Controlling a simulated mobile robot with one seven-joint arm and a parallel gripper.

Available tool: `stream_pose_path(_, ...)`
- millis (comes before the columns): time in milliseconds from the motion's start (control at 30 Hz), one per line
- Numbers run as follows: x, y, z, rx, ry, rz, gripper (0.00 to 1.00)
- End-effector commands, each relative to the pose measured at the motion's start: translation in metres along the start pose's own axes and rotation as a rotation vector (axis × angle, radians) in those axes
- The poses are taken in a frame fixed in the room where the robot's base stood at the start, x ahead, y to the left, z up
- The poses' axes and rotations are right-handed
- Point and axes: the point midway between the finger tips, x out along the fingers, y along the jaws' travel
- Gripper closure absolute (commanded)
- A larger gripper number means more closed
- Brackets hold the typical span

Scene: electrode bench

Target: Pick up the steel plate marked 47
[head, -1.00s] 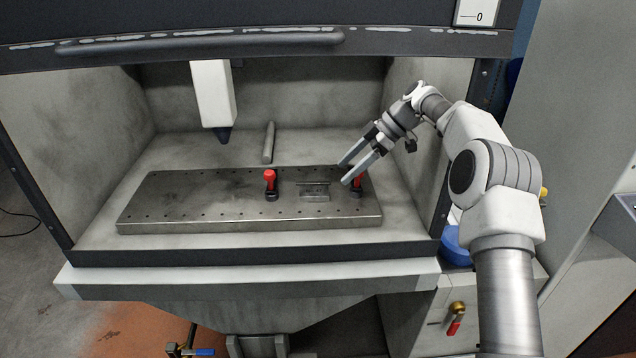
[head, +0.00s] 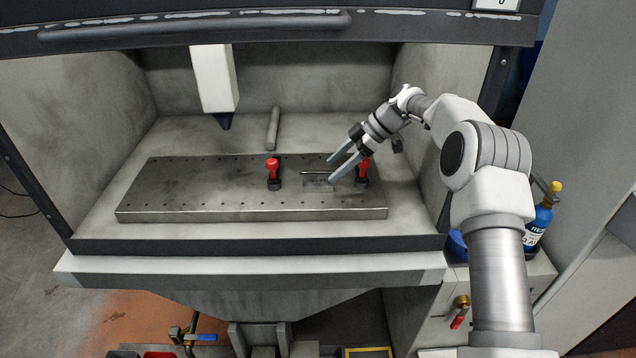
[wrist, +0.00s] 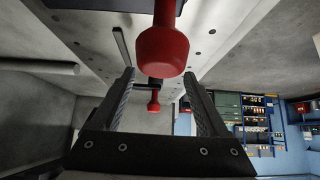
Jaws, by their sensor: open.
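A small steel piece (head: 319,186) lies on the perforated bench plate (head: 170,187) between two red-handled clamps. A thin bar-like edge (head: 314,173) shows just behind it. I cannot read a 47, so I cannot tell which part bears the mark. In the wrist view a thin dark strip (wrist: 122,46) shows left of the near red clamp handle; it may be this edge. My gripper (head: 332,170) is open and empty, tilted down to the left. Its fingers are close to the right clamp and partly cover the view there. The fingers also show in the wrist view (wrist: 157,75).
The left red clamp (head: 273,172) and right red clamp (head: 362,171) stand upright on either side. A grey rod (head: 272,128) lies behind the bench plate. A white column with a dark tip (head: 212,80) hangs above. The bench plate's left half is clear.

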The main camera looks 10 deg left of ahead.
Motion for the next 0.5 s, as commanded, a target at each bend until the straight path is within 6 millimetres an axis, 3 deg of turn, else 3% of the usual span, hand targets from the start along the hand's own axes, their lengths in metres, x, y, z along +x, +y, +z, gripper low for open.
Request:
stream_pose_path(300,0.042,0.002,0.003,0.0,0.0,-0.004,0.22)
stream_pose_path(500,0.05,0.003,0.004,-0.001,0.0,0.0,0.22)
